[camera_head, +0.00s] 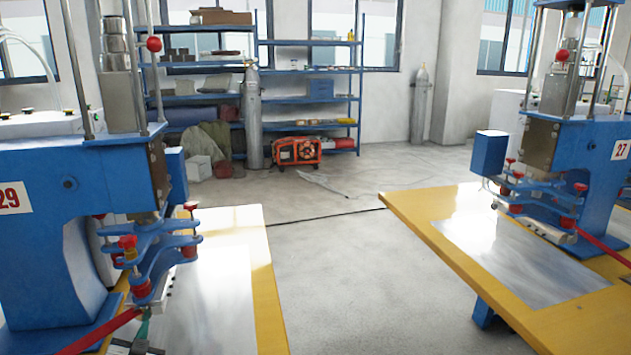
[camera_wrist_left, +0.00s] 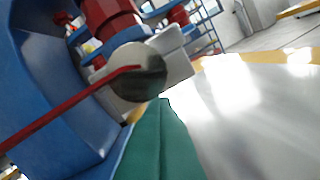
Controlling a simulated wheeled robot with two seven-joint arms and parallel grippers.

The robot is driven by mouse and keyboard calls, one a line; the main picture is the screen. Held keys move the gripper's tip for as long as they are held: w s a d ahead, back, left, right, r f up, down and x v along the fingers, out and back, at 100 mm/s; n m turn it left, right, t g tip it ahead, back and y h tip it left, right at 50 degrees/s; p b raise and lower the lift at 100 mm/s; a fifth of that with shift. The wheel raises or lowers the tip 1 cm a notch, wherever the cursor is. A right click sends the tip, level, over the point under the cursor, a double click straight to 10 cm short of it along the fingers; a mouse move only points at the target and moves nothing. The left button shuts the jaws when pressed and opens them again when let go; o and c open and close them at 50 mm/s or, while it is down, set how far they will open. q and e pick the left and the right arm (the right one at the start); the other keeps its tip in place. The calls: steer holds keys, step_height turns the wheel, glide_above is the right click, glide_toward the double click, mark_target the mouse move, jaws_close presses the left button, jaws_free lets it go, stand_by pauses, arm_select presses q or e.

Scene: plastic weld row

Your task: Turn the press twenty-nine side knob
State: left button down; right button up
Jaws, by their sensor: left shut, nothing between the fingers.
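The blue press marked 29 (camera_head: 75,150) stands at the left in the head view. A small dark round knob (camera_head: 70,183) is on its side face. Red knobs (camera_head: 128,242) sit on its blue linkage. Which one is the side knob, I cannot tell for certain. My left gripper (camera_head: 144,326) is low beneath the linkage, by the end of the pale bar. In the wrist view its green fingers (camera_wrist_left: 164,112) are shut and empty. Just beyond their tips is a round metallic end (camera_wrist_left: 137,72) with a red strip across it. Whether they touch is unclear.
Press 27 (camera_head: 600,150) stands on a yellow-edged table (camera_head: 440,240) at the right. The yellow-edged table of press 29 (camera_head: 262,270) lies under my left gripper. Blue shelves (camera_head: 308,98), gas cylinders (camera_head: 251,115) and an orange generator (camera_head: 297,151) are at the back. Floor between the tables is clear.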

arm_select(q)
steer(key=shift+w+r, duration=0.1)
steer(key=shift+r, duration=0.25)
steer(key=shift+f+p+v, duration=0.2)
steer(key=shift+p+v, duration=0.2)
steer(key=shift+v, duration=0.65)
steer(key=shift+f+p+v, duration=0.15)
steer(key=shift+p+v, duration=0.25)
steer(key=shift+v, duration=0.65)
steer(key=shift+f+p+v, duration=0.2)
steer(key=shift+p+v, duration=0.2)
steer(key=shift+v, duration=0.65)
steer(key=w+a+n+b, duration=0.2)
steer(key=w+n, duration=0.3)
steer(key=n, duration=0.1)
steer(key=shift+w+a+r, duration=0.2)
steer(key=shift+w+a, duration=0.1)
steer(key=shift+a, duration=0.05)
